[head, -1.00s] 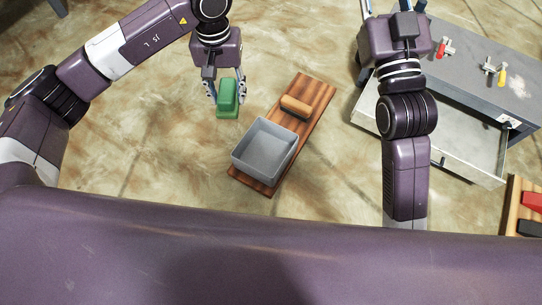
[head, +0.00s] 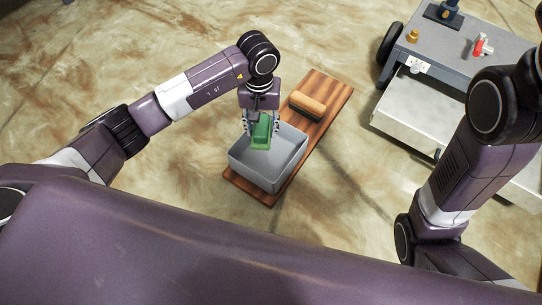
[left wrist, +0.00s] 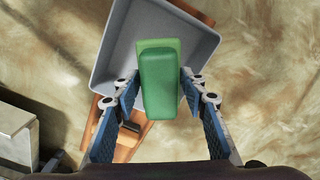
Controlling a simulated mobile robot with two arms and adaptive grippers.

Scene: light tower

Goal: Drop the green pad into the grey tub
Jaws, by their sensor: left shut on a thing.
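The green pad (head: 261,132) is held between the fingers of my left gripper (head: 250,128), which is shut on it. The grey tub (head: 250,171) stands open on a wooden board. In the head view the pad overlaps the tub's back left part, and it appears to be above the rim. In the left wrist view the pad (left wrist: 158,80) lies between the fingers (left wrist: 155,110), with the tub (left wrist: 120,45) behind it. My right arm shows at the right edge of the head view, but its gripper is out of the picture.
The wooden board (head: 325,90) carries a brush-like block with a tan top (head: 308,104) behind the tub. A grey cart (head: 455,50) with an open drawer (head: 415,115) stands at the right. The floor left of the board is clear.

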